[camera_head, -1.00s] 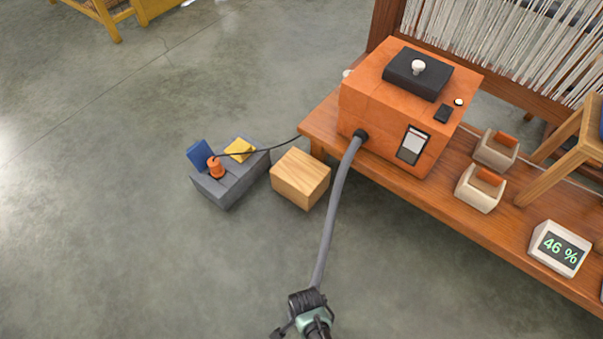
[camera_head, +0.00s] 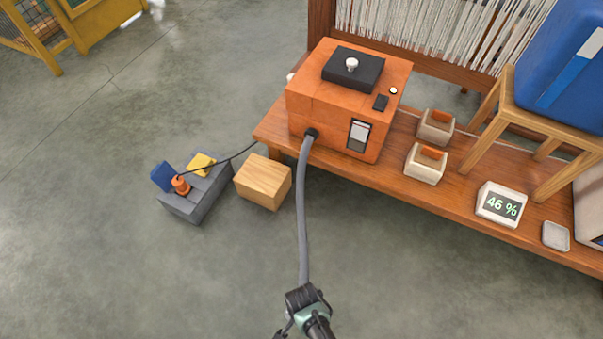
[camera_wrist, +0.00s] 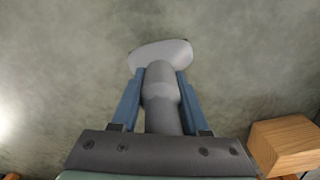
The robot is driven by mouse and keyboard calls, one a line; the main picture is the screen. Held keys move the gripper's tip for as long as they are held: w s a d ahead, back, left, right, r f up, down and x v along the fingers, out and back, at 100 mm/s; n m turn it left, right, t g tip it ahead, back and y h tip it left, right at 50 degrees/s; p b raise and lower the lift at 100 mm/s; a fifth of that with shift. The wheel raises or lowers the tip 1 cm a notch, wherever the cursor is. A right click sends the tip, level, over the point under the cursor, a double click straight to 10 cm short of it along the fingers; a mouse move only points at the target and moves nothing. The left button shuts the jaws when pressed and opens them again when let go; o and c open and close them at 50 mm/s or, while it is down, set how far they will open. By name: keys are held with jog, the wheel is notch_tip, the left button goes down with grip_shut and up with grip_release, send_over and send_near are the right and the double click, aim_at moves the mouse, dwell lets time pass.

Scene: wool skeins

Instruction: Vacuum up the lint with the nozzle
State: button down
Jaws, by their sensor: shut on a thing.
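My gripper (camera_head: 303,300) is low in the head view, at the end of a grey hose (camera_head: 303,215) that runs from the orange vacuum box (camera_head: 335,112). In the wrist view the blue fingers of my gripper (camera_wrist: 158,80) are shut around the grey nozzle (camera_wrist: 161,118). The wide, pale, flat nozzle head (camera_wrist: 160,54) reaches out past the fingertips, over grey floor. I cannot tell whether it touches the floor. I can make out no lint in either view.
A wooden block (camera_head: 263,182) and a grey socket box (camera_head: 195,192) with an orange plug (camera_head: 181,185) stand on the floor left of the hose. The floor in front is clear.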

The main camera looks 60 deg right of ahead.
jog(key=shift+r+p, duration=1.1)
jog(key=shift+r, duration=0.35)
